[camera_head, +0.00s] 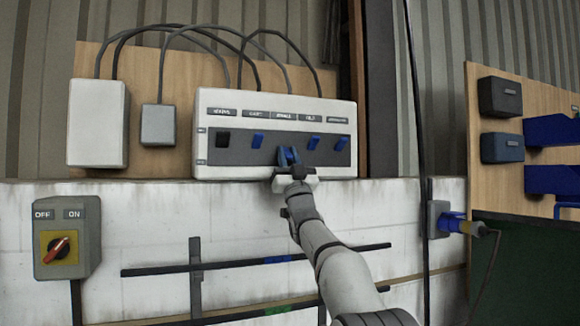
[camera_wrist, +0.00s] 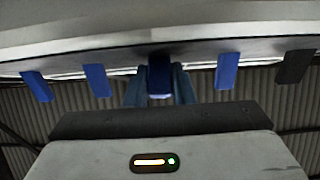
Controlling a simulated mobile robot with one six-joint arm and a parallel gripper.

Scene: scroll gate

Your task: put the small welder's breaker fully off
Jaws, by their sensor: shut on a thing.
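A pale breaker box (camera_head: 275,102) hangs on the wooden board, with a dark strip holding a row of levers under small labels, too blurred to read surely. My gripper (camera_head: 288,160) is at the middle breaker lever (camera_head: 284,153), shut on it. In the wrist view the blue middle lever (camera_wrist: 160,76) stands between the two fingers (camera_wrist: 159,92). In the head view this lever shows lower than its neighbours. Its lower part is hidden by my gripper. I cannot read which label belongs to the small welder.
A black lever (camera_head: 223,139) and blue levers (camera_head: 257,140), (camera_head: 313,143), (camera_head: 341,144) flank the held one closely. A rotary OFF/ON switch (camera_head: 62,248) is at lower left. Grey boxes (camera_head: 98,122) with cables stand left; a blue plug (camera_head: 455,223) is at right.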

